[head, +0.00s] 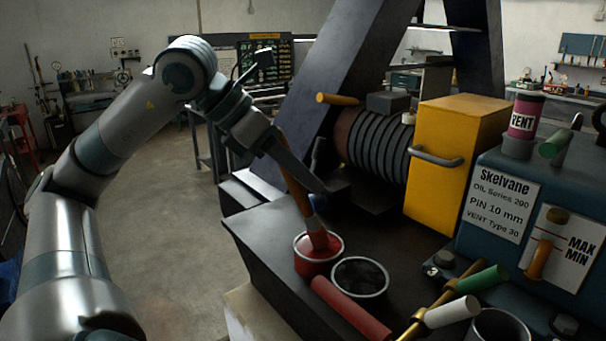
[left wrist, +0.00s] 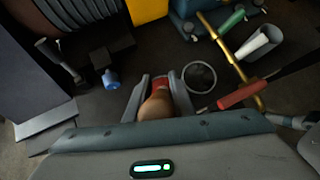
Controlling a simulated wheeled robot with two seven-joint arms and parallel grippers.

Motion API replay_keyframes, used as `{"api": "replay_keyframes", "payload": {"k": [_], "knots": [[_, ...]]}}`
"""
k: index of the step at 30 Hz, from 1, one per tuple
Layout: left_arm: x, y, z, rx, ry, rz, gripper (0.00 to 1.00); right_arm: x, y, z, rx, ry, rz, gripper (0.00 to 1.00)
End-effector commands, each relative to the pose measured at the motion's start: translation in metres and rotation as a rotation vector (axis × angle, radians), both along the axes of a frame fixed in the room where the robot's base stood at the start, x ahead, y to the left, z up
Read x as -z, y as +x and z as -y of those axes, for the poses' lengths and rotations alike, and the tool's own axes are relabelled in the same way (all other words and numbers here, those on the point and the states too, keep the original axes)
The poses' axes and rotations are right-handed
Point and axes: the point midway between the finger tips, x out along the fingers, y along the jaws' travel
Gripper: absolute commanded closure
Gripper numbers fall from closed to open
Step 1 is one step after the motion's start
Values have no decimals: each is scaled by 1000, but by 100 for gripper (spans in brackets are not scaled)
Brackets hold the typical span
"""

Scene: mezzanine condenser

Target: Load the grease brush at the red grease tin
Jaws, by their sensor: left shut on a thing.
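My left gripper (head: 310,178) is shut on the grease brush (head: 298,190), around its brown wooden handle. The brush slants down, and its lower end is inside the red grease tin (head: 318,262), which stands open on the dark bench top. The bristle tips are hidden within the tin, so I cannot tell how deep they sit. In the left wrist view the brush handle (left wrist: 156,106) lies between the two fingers (left wrist: 159,98), with a bit of the red tin (left wrist: 160,82) showing beyond it.
An open tin of black contents (head: 360,277) stands right beside the red tin. A red rod-shaped handle (head: 350,308) lies in front. A brass bar (head: 432,312), green and white handles, a yellow box (head: 455,150) and a blue-grey cabinet (head: 500,215) crowd the right.

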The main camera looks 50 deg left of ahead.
Motion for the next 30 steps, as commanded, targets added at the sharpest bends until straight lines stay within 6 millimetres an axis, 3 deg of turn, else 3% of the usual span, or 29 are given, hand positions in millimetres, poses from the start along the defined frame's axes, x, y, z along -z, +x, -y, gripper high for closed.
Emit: {"api": "replay_keyframes", "payload": {"k": [30], "knots": [[3, 0, 0, 1, 1, -4, 100, 4, 0, 5, -2, -5, 0, 69]]}}
